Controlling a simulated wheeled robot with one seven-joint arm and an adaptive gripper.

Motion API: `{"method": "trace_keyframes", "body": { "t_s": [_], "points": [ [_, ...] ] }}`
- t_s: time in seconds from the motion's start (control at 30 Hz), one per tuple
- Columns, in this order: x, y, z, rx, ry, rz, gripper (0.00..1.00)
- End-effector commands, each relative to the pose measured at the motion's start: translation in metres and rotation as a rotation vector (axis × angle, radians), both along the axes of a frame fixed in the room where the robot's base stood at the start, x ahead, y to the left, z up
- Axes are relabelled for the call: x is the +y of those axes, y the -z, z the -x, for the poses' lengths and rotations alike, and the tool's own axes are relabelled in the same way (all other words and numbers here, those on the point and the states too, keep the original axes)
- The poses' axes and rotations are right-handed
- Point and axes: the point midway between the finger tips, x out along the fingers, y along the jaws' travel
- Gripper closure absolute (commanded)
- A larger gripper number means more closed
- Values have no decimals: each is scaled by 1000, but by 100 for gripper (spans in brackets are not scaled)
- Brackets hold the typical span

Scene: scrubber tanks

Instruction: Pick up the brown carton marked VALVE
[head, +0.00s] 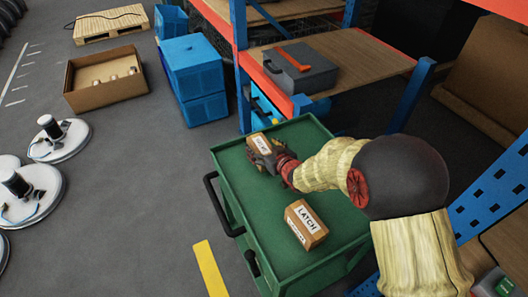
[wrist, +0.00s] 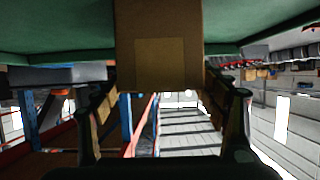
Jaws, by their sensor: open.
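A small brown carton (head: 260,142) with a white label lies near the far left corner of the green cart top (head: 232,170). Its lettering is too small for me to read surely as VALVE. My gripper (head: 268,160) is right at this carton, and hides part of its near side. In the wrist view the plain brown face of the carton (wrist: 160,45) stands ahead, between the open fingers of my gripper (wrist: 160,95). I cannot tell whether the fingers touch it. A second brown carton (head: 306,225), marked LATCH, stands nearer on the cart top.
A blue and orange rack (head: 345,62) with a grey toolbox (head: 288,68) on its shelf stands behind the cart. Blue crates (head: 195,75) and an open cardboard box (head: 105,78) are on the floor at the back left.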

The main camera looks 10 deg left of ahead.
Motion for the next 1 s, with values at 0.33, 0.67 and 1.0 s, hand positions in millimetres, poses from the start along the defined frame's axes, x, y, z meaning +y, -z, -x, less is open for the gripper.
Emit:
{"method": "trace_keyframes", "body": {
  "t_s": [0.33, 0.67, 1.0],
  "points": [
    [26, 21, -32, 0, 0, 1, 27],
    [30, 21, -38, 0, 2, 1, 27],
    [30, 21, -38, 0, 2, 1, 45]
  ]
}}
